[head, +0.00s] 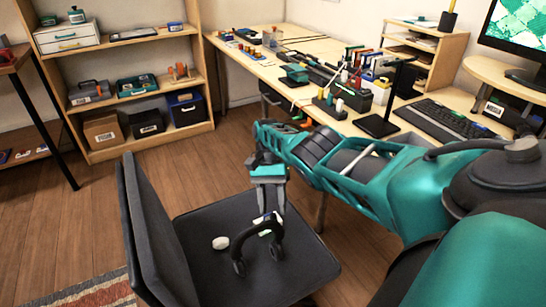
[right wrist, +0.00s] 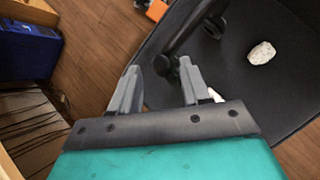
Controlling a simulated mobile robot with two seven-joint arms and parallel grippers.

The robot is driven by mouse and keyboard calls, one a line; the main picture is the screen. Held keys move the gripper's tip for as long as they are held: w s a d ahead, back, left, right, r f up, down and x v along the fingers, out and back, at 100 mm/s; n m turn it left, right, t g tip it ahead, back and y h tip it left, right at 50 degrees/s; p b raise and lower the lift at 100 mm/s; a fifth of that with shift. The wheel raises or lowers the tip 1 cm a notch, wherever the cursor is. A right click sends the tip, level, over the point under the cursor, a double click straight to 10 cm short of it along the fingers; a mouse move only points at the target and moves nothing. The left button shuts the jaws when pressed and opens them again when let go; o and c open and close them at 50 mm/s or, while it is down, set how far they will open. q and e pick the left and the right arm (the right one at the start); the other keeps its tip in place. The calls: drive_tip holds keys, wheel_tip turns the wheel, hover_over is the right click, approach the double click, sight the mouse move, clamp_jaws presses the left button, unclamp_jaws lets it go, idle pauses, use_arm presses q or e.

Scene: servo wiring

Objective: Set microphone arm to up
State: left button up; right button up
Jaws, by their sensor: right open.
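A black stand with a flat base and a thin upright post (head: 388,95) stands on the desk, with a short arm leaning out near level at its top; I cannot tell for sure whether this is the microphone arm. My right gripper (head: 267,210) is well away from it, pointing down over the office chair. Its two grey fingers are apart in the right wrist view (right wrist: 158,75), with nothing clearly held between them. The chair's black armrest (head: 258,235) is close to the fingertips; I cannot tell whether they touch. My left gripper is not in view.
The dark chair seat (head: 290,270) bears a white lump (head: 220,243). A shelf unit (head: 140,60) stands at the back left.

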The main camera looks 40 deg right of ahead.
drive_tip(key=b+v, duration=0.3)
drive_tip(key=v, duration=0.3)
drive_tip(key=shift+r+b, duration=0.25)
drive_tip(key=shift+b, duration=0.1)
idle(0.3)
